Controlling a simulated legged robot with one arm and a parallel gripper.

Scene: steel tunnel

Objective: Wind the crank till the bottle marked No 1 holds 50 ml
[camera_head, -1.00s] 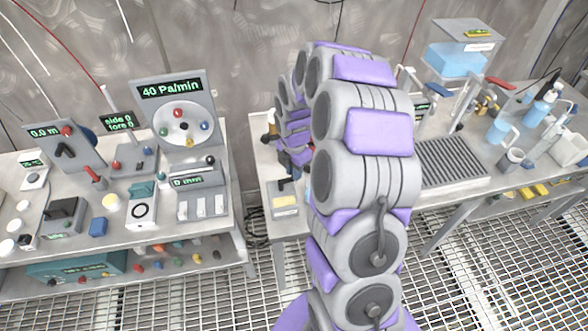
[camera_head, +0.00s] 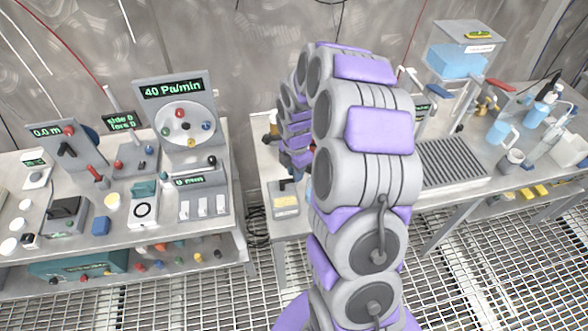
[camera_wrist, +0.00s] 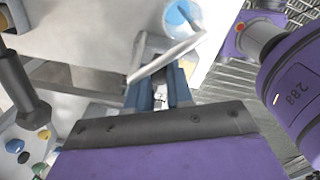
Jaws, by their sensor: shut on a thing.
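In the wrist view, my gripper (camera_wrist: 161,86) shows two dark blue fingers shut on a small part that is mostly hidden between them. A pale grey bar (camera_wrist: 168,58) runs slantwise across just beyond the fingertips; I cannot tell if it is part of the crank. A round vessel with blue contents (camera_wrist: 180,17) is beyond the bar, cut off by the top edge. I cannot read a No 1 mark or a level on it. In the head view, my arm hides the gripper and whatever it holds.
In the head view, a left bench carries a dial panel (camera_head: 185,125) reading 40 Pa/min. At the right are a tank of blue liquid (camera_head: 455,60), a ribbed grey plate (camera_head: 450,163) and a blue bottle (camera_head: 540,112). Grating floor (camera_head: 500,255) is clear in front.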

